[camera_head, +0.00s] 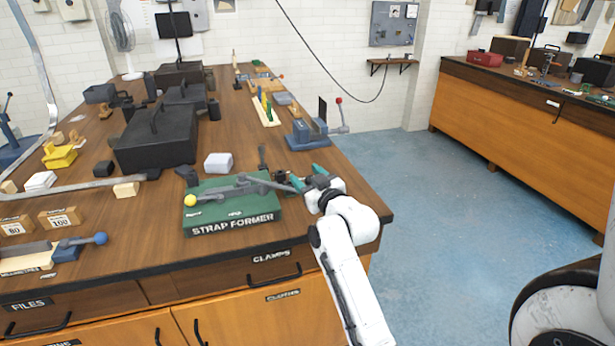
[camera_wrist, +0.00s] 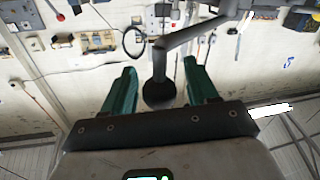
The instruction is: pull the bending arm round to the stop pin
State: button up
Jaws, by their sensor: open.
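The strap former (camera_head: 235,217) is a green block with white lettering near the bench's front edge. Its grey bending arm (camera_head: 262,184) reaches right across the top towards my gripper (camera_head: 308,177). A yellow ball (camera_head: 190,200) sits at the block's left end; I cannot tell whether it marks the stop pin. In the wrist view, the bending arm (camera_wrist: 192,33) comes in from the upper right and ends in a dark handle (camera_wrist: 158,64) with a round end. The teal fingers of my gripper (camera_wrist: 160,68) stand open on either side of this handle, with gaps visible.
A black toolbox (camera_head: 155,145) stands behind the former on the left, with a small white block (camera_head: 218,163) nearer. A blue-grey vice-like tool (camera_head: 306,135) stands behind my gripper. The blue floor (camera_head: 440,220) right of the bench is clear.

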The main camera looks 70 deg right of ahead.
jog(key=shift+c, duration=0.2)
grip_shut()
dwell(0.3)
